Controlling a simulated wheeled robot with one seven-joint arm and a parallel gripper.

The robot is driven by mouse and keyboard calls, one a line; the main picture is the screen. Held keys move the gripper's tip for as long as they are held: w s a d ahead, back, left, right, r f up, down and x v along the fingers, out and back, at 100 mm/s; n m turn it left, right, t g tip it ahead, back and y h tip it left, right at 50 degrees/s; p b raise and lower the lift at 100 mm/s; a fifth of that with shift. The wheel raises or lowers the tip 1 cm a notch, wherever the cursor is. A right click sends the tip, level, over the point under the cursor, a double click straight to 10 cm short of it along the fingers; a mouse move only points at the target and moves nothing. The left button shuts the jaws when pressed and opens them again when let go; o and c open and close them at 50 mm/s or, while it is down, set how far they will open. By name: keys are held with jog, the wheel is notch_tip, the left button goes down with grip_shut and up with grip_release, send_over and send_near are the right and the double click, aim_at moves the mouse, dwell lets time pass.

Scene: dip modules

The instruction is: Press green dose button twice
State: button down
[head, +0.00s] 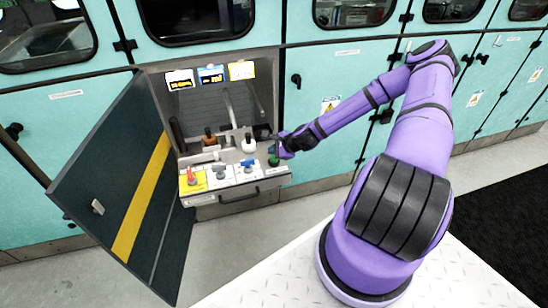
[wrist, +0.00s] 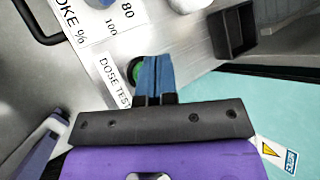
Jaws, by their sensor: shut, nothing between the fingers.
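The green dose button (head: 273,161) sits at the right end of the pull-out control panel. In the wrist view the green button (wrist: 137,70) shows only in part, behind my fingers, beside a label reading "DOSE TEST" (wrist: 114,80). My gripper (head: 277,150) is right above the button in the head view. In the wrist view my gripper (wrist: 156,60) has its blue fingers closed together with nothing between them, and the tips overlap the button. I cannot tell whether the tips touch it.
A dark open door (head: 90,190) stands left. A black open box (wrist: 233,32) sits near my fingers. Teal cabinets (head: 330,80) surround the opening.

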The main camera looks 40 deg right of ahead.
aim_at(274, 158)
jog(key=shift+f, duration=0.1)
jog(key=shift+f, duration=0.3)
jog(key=shift+f, duration=0.6)
dwell(1.1)
dwell(0.3)
jog(key=shift+r, duration=1.05)
jog(key=shift+r, duration=2.5)
dwell(0.5)
